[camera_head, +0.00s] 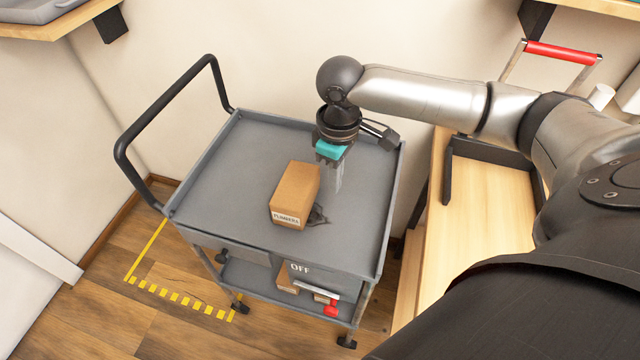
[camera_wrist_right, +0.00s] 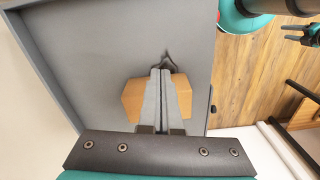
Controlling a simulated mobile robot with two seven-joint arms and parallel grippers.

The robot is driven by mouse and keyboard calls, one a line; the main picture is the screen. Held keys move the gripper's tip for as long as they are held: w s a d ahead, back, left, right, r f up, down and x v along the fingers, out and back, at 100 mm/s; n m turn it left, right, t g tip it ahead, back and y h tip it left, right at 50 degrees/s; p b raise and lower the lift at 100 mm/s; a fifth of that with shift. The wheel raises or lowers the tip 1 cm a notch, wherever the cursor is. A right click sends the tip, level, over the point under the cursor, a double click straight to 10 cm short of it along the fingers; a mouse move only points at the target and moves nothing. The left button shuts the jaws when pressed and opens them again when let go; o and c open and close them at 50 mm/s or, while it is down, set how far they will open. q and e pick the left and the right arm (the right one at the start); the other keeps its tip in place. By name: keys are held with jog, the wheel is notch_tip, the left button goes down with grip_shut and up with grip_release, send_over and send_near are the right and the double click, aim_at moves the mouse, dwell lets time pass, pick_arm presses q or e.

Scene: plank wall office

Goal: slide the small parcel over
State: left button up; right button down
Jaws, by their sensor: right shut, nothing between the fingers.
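The small parcel (camera_head: 296,192) is a brown cardboard box with a white printed label on its near end. It rests on the grey top of the cart (camera_head: 225,185), near the middle. My right gripper (camera_head: 338,188) is shut and empty, pointing down just to the right of the parcel. In the right wrist view the closed fingers (camera_wrist_right: 160,75) cover the middle of the parcel (camera_wrist_right: 135,100), whose ends show on both sides. I cannot tell whether the fingers touch it.
The cart has a raised rim, a black push handle (camera_head: 165,110) at the left and a lower shelf with boxes (camera_head: 288,284). A red-tipped lever (camera_head: 331,309) is at its front. A wooden bench (camera_head: 485,210) stands to the right. The cart top left of the parcel is clear.

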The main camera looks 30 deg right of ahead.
aim_at(297, 195)
notch_tip(297, 195, down, 9)
jog(key=b, duration=0.2)
jog(key=shift+s+b, duration=0.15)
jog(key=shift+b, duration=0.25)
jog(key=w, duration=0.1)
jog(key=w+a+b, duration=0.1)
jog(key=shift+w+a+f, duration=0.2)
jog(key=shift+w+a, duration=0.1)
jog(key=shift+w, duration=0.05)
pick_arm(q)
jog(key=shift+s+a+f, duration=0.1)
jog(key=shift+f, duration=0.95)
jog(key=shift+s+a+f, duration=0.1)
jog(key=shift+f, duration=0.9)
pick_arm(e)
jog(key=shift+w+a+r, duration=0.1)
jog(key=shift+w+a, duration=0.15)
jog(key=shift+w, duration=0.2)
pick_arm(q)
jog(key=shift+r, duration=0.1)
